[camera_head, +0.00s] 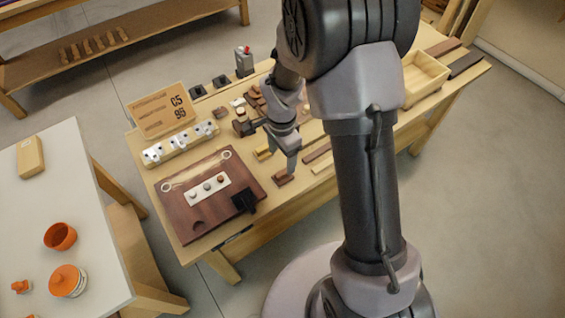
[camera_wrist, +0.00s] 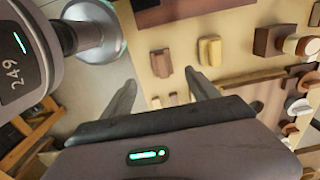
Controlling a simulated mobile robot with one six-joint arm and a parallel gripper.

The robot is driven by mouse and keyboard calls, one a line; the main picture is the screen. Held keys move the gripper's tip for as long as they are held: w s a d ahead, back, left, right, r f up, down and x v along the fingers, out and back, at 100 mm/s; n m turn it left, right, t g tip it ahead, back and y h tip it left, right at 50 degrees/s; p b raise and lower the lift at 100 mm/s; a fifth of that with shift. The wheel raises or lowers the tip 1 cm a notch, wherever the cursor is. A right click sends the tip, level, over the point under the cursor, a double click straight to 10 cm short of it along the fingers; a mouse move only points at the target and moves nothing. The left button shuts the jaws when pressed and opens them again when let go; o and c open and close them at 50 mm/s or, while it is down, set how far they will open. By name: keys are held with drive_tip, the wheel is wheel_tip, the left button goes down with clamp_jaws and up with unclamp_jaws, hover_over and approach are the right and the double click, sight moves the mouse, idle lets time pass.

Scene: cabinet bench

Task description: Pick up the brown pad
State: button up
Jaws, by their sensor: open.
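A small brown block, which looks like the brown pad (camera_head: 283,179), lies on the wooden bench just below my gripper (camera_head: 291,163). In the wrist view the brown pad (camera_wrist: 161,63) lies ahead of the gap between the two fingertips of my gripper (camera_wrist: 160,78). The fingers are apart with nothing between them. I cannot tell the exact height of the fingertips above the bench. A tan block (camera_wrist: 210,51) lies right of the pad in the wrist view, apart from it.
A dark red-brown board (camera_head: 185,222) with a white strip of round pieces lies left of my gripper. Longer brown and pale strips (camera_head: 318,153) lie to the right. A wooden tray (camera_head: 424,79) is at the far right. Several small dark and light pieces stand behind the gripper.

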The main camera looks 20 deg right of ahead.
sight(283, 172)
wheel_tip(283, 172, down, 6)
drive_tip(key=shift+f+b, duration=0.1)
drive_tip(key=shift+b, duration=0.65)
drive_tip(key=f, duration=0.1)
drive_tip(key=f+b, duration=0.1)
drive_tip(key=f, duration=0.1)
drive_tip(key=f+b, duration=0.1)
drive_tip(key=f, duration=0.1)
drive_tip(key=shift+w+d, duration=0.25)
drive_tip(key=shift+w, duration=0.05)
drive_tip(key=shift+r, duration=0.2)
drive_tip(key=shift+c, duration=0.7)
drive_tip(key=c, duration=1.3)
drive_tip(key=shift+r, duration=0.1)
drive_tip(key=shift+r, duration=0.4)
drive_tip(key=r+p, duration=0.1)
drive_tip(key=s+r+p, duration=0.1)
drive_tip(key=shift+a+r, duration=0.1)
drive_tip(key=shift+r, duration=0.3)
drive_tip(key=s, duration=0.5)
drive_tip(key=s+a, duration=0.1)
drive_tip(key=s, duration=0.4)
drive_tip(key=s+a+r+p, duration=0.1)
drive_tip(key=s, duration=0.4)
drive_tip(key=shift+a+r, duration=0.1)
drive_tip(key=shift+a, duration=0.15)
